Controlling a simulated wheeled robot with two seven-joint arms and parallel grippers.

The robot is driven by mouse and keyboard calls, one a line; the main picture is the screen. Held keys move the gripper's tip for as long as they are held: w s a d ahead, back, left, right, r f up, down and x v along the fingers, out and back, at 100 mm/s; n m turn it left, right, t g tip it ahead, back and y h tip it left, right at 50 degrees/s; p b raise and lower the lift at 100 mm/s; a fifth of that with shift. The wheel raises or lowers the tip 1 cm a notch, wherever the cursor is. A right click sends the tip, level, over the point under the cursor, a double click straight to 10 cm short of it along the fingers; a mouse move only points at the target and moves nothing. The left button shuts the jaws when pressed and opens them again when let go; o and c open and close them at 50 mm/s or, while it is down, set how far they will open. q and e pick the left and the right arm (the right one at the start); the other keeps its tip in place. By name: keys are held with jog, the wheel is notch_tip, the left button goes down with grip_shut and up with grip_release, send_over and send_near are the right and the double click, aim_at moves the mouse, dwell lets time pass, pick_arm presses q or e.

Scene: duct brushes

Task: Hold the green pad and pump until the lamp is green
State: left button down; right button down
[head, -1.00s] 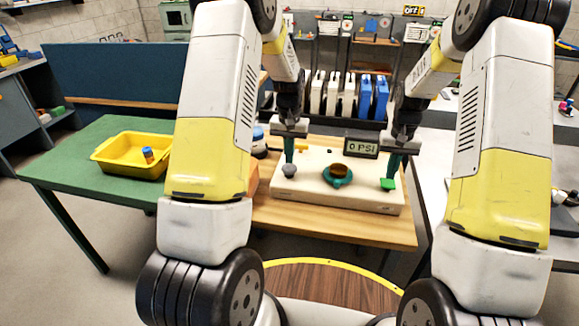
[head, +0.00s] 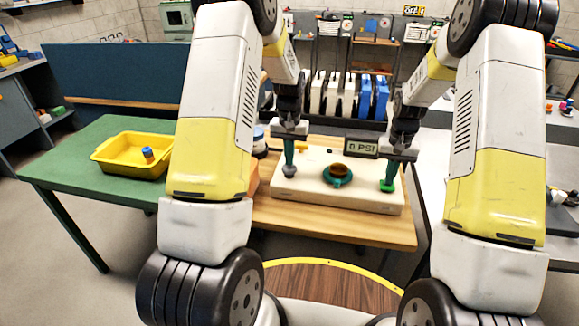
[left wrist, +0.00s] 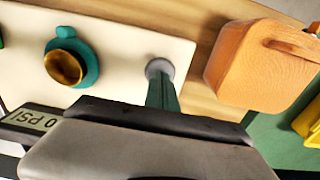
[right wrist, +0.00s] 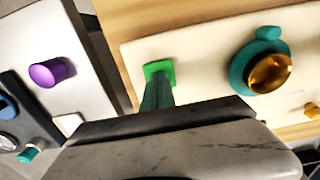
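A cream panel (head: 318,192) lies on the wooden table with a display (head: 361,147) reading 0 PSI. The green pad (head: 386,188) is at its right; it also shows in the right wrist view (right wrist: 158,70). My right gripper (head: 389,180) points down with its shut fingertips at the pad, seemingly touching it. A grey round knob (head: 289,171) is at the panel's left. My left gripper (head: 289,163) is shut, tips down at the knob (left wrist: 159,67), seemingly touching it. A teal ring with an amber-brown centre (head: 338,174) sits between them. I see no lamp that is clearly green.
A yellow bin (head: 112,159) with a small blue-and-orange item stands on the green table (head: 92,188) at left. An orange block (left wrist: 262,66) is beside the panel. White and blue cases (head: 365,95) stand behind. A purple knob (right wrist: 50,72) is on a table at right.

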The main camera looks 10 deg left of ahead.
pick_arm(q)
jog(key=shift+f, duration=1.1)
jog(key=shift+r, duration=1.15)
